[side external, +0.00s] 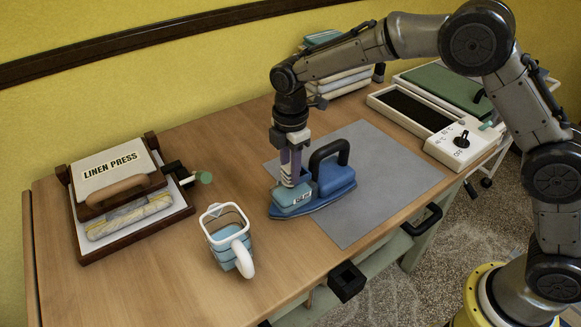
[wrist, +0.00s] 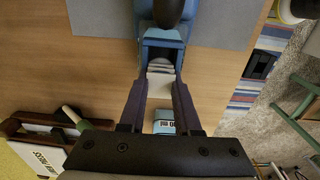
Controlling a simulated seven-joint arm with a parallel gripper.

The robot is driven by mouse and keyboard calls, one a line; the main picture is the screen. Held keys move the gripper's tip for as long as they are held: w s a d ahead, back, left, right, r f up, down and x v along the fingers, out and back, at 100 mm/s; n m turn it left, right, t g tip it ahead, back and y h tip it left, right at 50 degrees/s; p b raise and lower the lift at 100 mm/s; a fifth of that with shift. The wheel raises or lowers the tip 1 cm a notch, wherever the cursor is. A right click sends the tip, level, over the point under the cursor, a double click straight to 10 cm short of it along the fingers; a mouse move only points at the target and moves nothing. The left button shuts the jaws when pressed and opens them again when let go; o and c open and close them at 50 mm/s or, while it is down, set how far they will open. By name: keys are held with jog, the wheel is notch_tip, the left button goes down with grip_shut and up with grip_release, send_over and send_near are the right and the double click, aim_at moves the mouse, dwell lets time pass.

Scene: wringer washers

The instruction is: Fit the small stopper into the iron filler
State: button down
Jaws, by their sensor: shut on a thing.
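The blue iron (side external: 335,180) with its dark handle stands on the grey mat. A lighter blue block with a small label (side external: 292,196), seemingly the filler part, is at its left end. My gripper (side external: 290,178) points down just above this block. It is shut on a small pale ribbed piece, the stopper (side external: 287,173), which also shows between the fingertips in the wrist view (wrist: 160,85). The iron (wrist: 163,36) is at the top there, and a labelled blue face (wrist: 164,127) lies between the fingers.
A white and blue jug (side external: 228,238) stands at the front left of the iron. The linen press (side external: 110,190) is at the far left. Grey mat (side external: 385,185) is bare to the right. A white console (side external: 455,143) and stacked linens (side external: 340,80) are behind.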

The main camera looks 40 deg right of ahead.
jog(key=shift+f, duration=0.35)
jog(key=c, duration=0.5)
grip_release()
jog(key=shift+c, duration=0.2)
jog(key=o, duration=0.5)
jog(key=shift+r, duration=0.15)
jog(key=shift+r, duration=0.15)
jog(key=shift+r, duration=3.4)
jog(key=shift+d, duration=0.1)
